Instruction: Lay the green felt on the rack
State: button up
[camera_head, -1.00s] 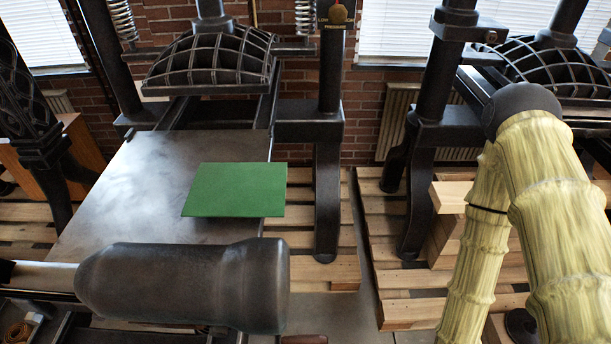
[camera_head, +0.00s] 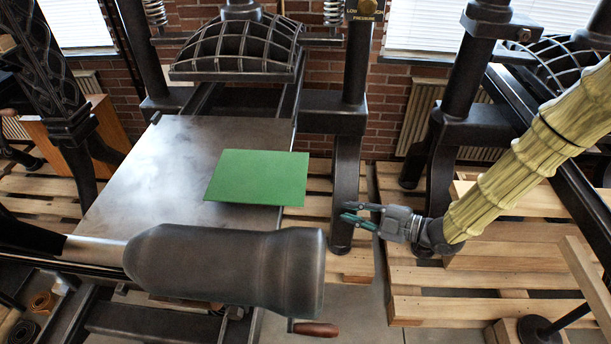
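The green felt (camera_head: 257,177) is a flat green sheet lying on the grey metal bed (camera_head: 150,180) of the left press. Its right edge reaches the bed's right side and seems to stick out a little past it. My gripper (camera_head: 352,212) is to the right of the felt, apart from it, with its fingers pointing left. Its fingers are spread with a gap between them, and nothing shows in them. I cannot make out a rack for the felt in this view.
A big dark roller-shaped part (camera_head: 225,265) crosses in front of the bed. A black press leg (camera_head: 345,190) stands close behind my gripper. Wooden pallets (camera_head: 450,310) with stacked boards lie at the right. A small wooden handle (camera_head: 315,329) sits low in front.

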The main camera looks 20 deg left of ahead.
notch_tip(320, 180, up, 11)
jog(key=a+n+g+y, duration=0.2)
jog(key=n+g, duration=0.4)
jog(key=n, duration=0.5)
jog(key=s+a+n, duration=0.1)
jog(key=s+a, duration=0.1)
jog(key=a, duration=0.7)
jog(key=shift+s+a+r, duration=0.15)
jog(key=shift+s+r, duration=0.15)
jog(key=shift+r, duration=0.05)
grip_shut()
notch_tip(320, 180, up, 3)
jog(key=shift+p, duration=0.45)
